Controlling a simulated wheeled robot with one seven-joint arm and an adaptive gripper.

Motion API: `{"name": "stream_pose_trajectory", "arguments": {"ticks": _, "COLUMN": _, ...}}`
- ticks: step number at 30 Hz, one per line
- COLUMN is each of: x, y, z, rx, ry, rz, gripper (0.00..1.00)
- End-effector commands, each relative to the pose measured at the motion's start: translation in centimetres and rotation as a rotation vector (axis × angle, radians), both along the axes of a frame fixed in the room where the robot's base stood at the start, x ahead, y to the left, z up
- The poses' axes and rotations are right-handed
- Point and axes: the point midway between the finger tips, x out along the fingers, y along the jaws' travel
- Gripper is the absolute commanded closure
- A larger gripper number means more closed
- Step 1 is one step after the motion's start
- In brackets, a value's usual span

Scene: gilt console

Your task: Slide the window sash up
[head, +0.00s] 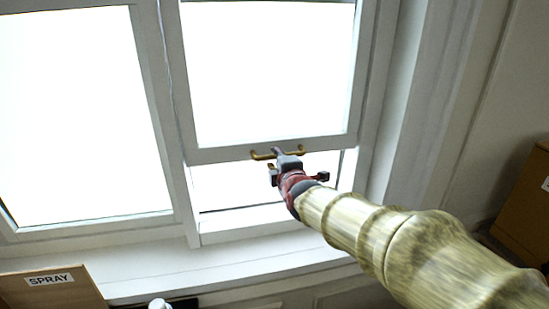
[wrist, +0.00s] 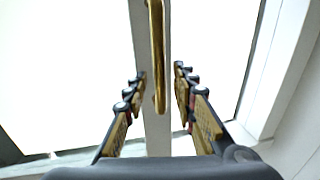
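The window sash (head: 262,146) is the white-framed right pane in the head view. Its bottom rail stands above the sill, with a bright gap below it. A brass bar handle (head: 263,156) is fixed on that rail; it also shows in the wrist view (wrist: 158,45). My gripper (head: 277,153) is at the handle, reaching in from the lower right and hiding part of it. In the wrist view, my gripper's two fingers (wrist: 160,73) are spread, one on each side of the handle and rail, with visible space between fingers and bar.
A fixed pane (head: 80,115) fills the left side. The white sill (head: 230,264) runs below. A brown box labelled SPRAY (head: 50,292) and a white object (head: 159,304) stand at lower left. Another brown box (head: 525,205) is at the right edge.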

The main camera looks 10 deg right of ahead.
Motion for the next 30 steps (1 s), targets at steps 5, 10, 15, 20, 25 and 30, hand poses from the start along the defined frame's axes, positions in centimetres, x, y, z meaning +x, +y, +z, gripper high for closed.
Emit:
{"name": "stream_pose_trajectory", "arguments": {"ticks": 5, "x": -3.5, "y": 0.0, "z": 0.8, "rx": 0.001, "ry": -0.003, "rz": 0.000, "gripper": 0.73}}
{"name": "stream_pose_trajectory", "arguments": {"ticks": 10, "x": -6.6, "y": 0.0, "z": 1.5, "rx": 0.000, "ry": -0.003, "rz": 0.000, "gripper": 0.73}}
{"name": "stream_pose_trajectory", "arguments": {"ticks": 15, "x": -8.7, "y": 0.0, "z": 1.9, "rx": 0.000, "ry": -0.002, "rz": 0.000, "gripper": 0.73}}
{"name": "stream_pose_trajectory", "arguments": {"ticks": 20, "x": -9.5, "y": 0.0, "z": 1.9, "rx": 0.001, "ry": 0.000, "rz": 0.000, "gripper": 0.73}}
{"name": "stream_pose_trajectory", "arguments": {"ticks": 25, "x": -9.6, "y": 0.0, "z": 2.0, "rx": 0.000, "ry": 0.000, "rz": 0.000, "gripper": 0.73}}
{"name": "stream_pose_trajectory", "arguments": {"ticks": 30, "x": -9.6, "y": 0.0, "z": 2.0, "rx": 0.007, "ry": 0.000, "rz": -0.001, "gripper": 0.73}}
